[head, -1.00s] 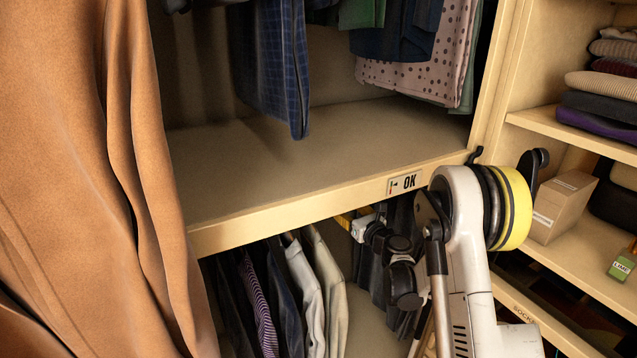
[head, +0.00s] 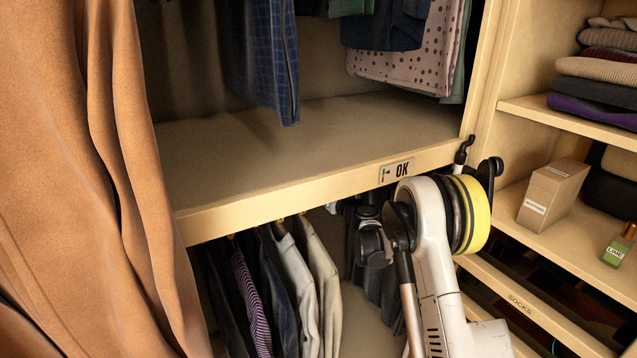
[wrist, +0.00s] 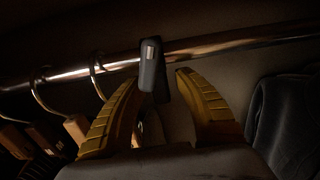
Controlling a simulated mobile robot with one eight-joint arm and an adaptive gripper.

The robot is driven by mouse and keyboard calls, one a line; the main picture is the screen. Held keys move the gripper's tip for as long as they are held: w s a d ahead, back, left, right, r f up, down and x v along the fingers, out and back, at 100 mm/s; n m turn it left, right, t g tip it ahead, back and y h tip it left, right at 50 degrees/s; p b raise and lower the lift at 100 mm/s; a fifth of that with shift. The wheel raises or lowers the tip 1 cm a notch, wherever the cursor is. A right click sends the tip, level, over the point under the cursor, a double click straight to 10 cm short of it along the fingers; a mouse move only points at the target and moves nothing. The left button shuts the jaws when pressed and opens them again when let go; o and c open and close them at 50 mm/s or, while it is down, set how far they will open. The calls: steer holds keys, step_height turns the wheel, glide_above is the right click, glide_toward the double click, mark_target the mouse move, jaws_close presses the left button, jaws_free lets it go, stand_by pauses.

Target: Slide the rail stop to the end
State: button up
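The rail stop (wrist: 152,68) is a dark grey clip with a small pale rectangle, hanging on the shiny metal rail (wrist: 225,44) in the wrist view. My gripper (wrist: 158,77) is open below the rail. Its two yellow fingers point up, one on each side of the stop, with a visible gap at the right finger and a narrower one at the left. In the head view the gripper, rail and stop are hidden behind the shelf edge and my arm.
Hangers (wrist: 96,76) hook over the rail left of the stop, and dark cloth (wrist: 285,105) hangs at right. Shirts (head: 295,290) hang under the shelf (head: 280,200). A brown garment (head: 110,180) fills the left. A carton (head: 553,193) stands on the right shelves.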

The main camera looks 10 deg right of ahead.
jaws_close()
steer(key=shift+d, duration=0.1)
steer(key=w+d, duration=0.2)
steer(key=d, duration=0.5)
steer(key=w+d, duration=0.2)
steer(key=d, duration=0.4)
steer(key=shift+w+d, duration=0.25)
steer(key=shift+d, duration=0.1)
steer(key=shift+o, duration=1.2)
jaws_free()
